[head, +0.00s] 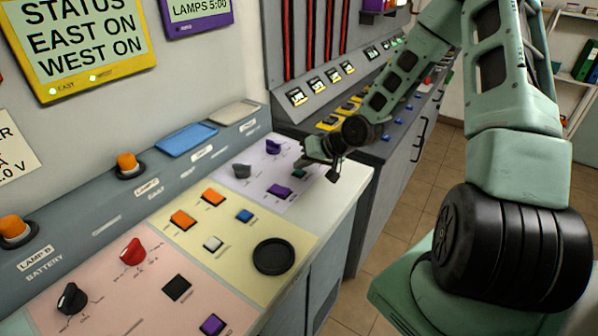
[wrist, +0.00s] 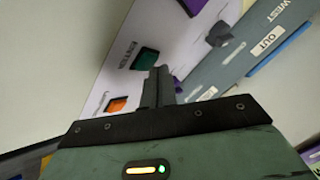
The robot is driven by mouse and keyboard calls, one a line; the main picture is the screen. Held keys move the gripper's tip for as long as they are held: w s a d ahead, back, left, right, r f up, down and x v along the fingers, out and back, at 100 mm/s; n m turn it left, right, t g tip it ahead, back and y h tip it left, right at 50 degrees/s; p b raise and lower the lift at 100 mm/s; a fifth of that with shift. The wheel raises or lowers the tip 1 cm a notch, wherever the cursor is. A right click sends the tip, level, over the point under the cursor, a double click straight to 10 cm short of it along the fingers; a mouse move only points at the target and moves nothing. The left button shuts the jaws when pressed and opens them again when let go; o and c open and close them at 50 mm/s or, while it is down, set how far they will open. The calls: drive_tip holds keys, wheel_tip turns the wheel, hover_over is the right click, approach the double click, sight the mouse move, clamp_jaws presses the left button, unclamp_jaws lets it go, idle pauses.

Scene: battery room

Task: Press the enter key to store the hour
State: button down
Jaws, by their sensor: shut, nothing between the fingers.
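A dark green key (wrist: 146,58) sits on the pale lilac panel (wrist: 112,72) in the wrist view, with a small dark label beside it that is too blurred to read surely. An orange key (wrist: 117,104) sits near it on the same panel. My gripper (wrist: 160,78) is shut and empty, its fingertips appearing just beside the green key; I cannot tell whether they touch the panel. In the head view my gripper (head: 309,162) hangs over the right end of the lilac panel, and the green key (head: 299,174) shows just below it.
The lilac panel also carries a purple key (head: 280,191), a grey knob (head: 242,171) and a purple knob (head: 273,147). A purple-framed display (head: 199,9) reads LAMPS 5:00. A yellow panel (head: 218,263) with several keys lies nearer. Another console (head: 345,133) stands behind my gripper.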

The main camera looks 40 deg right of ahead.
sight(303, 173)
drive_tip(key=shift+f, duration=0.4)
drive_tip(key=shift+r, duration=0.15)
idle(0.5)
drive_tip(key=shift+r+p, duration=0.75)
drive_tip(key=shift+p, duration=0.15)
wheel_tip(303, 173, up, 5)
drive_tip(key=p, duration=0.5)
idle(0.5)
